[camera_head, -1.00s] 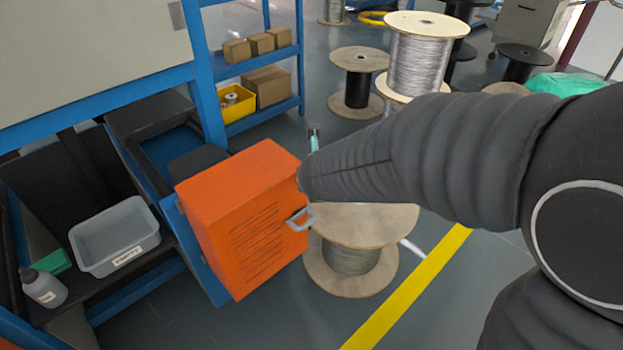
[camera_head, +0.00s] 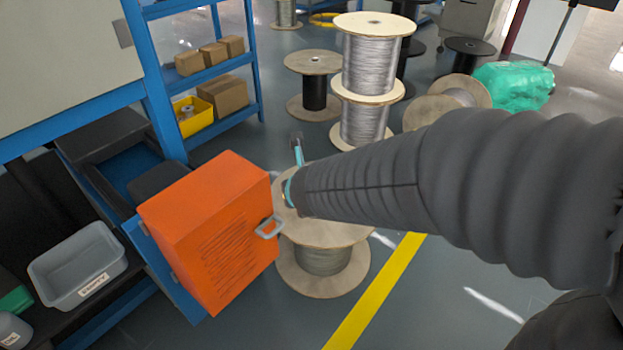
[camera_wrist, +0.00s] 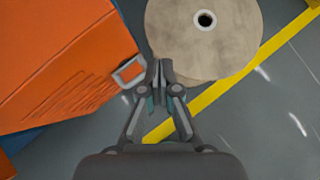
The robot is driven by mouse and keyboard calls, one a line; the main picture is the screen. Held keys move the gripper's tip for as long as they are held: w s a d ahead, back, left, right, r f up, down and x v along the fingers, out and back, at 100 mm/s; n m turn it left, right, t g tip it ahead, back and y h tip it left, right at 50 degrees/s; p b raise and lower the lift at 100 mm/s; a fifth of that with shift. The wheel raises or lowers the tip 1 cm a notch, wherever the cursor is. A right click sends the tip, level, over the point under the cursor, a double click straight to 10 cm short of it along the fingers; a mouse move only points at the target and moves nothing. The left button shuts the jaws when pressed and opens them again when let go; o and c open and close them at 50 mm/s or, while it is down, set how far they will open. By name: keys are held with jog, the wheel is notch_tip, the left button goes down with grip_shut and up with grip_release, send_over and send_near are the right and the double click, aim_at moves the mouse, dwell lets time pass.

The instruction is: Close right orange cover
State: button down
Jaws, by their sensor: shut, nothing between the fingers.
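The orange cover (camera_head: 212,228) stands swung open on its blue frame, left of centre in the head view. It has slotted vents and a grey handle (camera_head: 269,227) on its right edge. In the wrist view the orange cover (camera_wrist: 62,65) fills the upper left, with the handle (camera_wrist: 129,71) just left of my fingertips. My gripper (camera_wrist: 160,68) is shut and empty beside the handle; whether it touches the handle I cannot tell. In the head view my arm comes in from the right, and its fingers are mostly hidden behind the sleeve and cover.
A wooden cable spool (camera_head: 322,258) stands on the floor right behind the handle. More spools (camera_head: 372,65) stand farther back. A grey bin (camera_head: 78,266) sits on the shelf at left. A yellow floor line (camera_head: 375,290) crosses clear floor at right.

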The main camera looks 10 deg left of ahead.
jog(key=s+d+r, duration=0.2)
jog(key=d+r, duration=0.2)
jog(key=shift+r, duration=0.15)
dwell(0.4)
jog(key=shift+s, duration=0.1)
jog(key=s+d+r+n+g+h, duration=0.1)
jog(key=s+d+r+n+h, duration=0.1)
jog(key=s+d+n, duration=0.5)
jog(key=s+d+r+n+g+h, duration=0.1)
jog(key=s+d+n, duration=0.7)
jog(key=d+n, duration=0.9)
jog(key=r+n, duration=0.1)
jog(key=n, duration=0.6)
jog(key=shift+g+h, duration=0.3)
jog(key=shift+h, duration=0.1)
